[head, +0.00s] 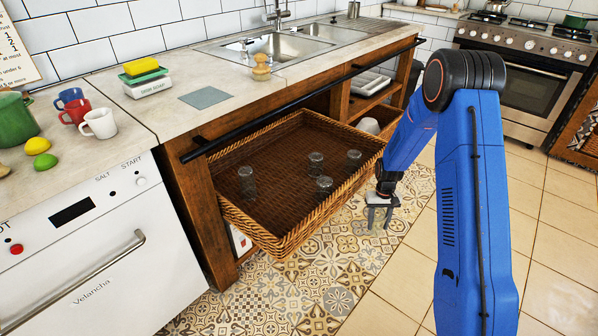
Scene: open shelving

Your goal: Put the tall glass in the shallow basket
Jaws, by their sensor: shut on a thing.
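The shallow basket (283,243) is a wide brown wicker one, pulled out from under the counter. Several short clear glasses stand in it, such as one at the left (247,181) and one near the middle (324,187). My gripper (379,214) points down just outside the basket's right side, over the floor. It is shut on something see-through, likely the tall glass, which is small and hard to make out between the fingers. The glass's outline and lower end are not clear.
The counter with the sink (268,46) runs above the basket, with a black rail (290,105) along its edge. A white dishwasher (105,235) stands at the left. Bare basket floor shows between the glasses. An oven (527,90) stands at the back right.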

